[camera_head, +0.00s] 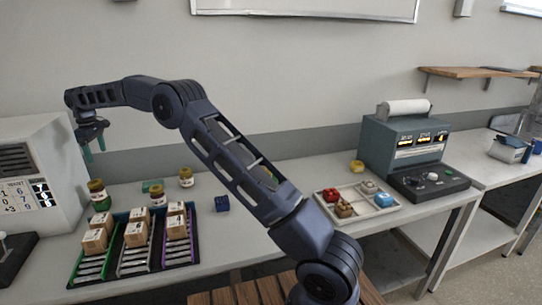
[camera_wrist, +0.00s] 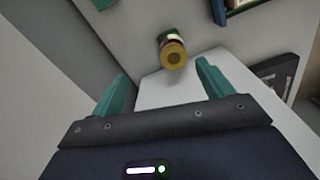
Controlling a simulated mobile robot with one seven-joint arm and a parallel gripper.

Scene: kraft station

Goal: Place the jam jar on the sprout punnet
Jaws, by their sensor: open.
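I cannot tell which is the jam jar. My gripper (camera_head: 94,148) is open and empty, fingers down, above the left jar. In the wrist view, a gold-lidded jar (camera_wrist: 174,53) stands upright beyond the open fingertips (camera_wrist: 162,76), apart from them.
Racks (camera_head: 134,262) holding several cartons stand in front of the jars. A grey machine (camera_head: 35,165) stands close at left. A blue cube (camera_head: 222,204), a divided tray (camera_head: 382,209) and a teal register (camera_head: 404,145) are to the right. My arm crosses the middle, hiding some bench.

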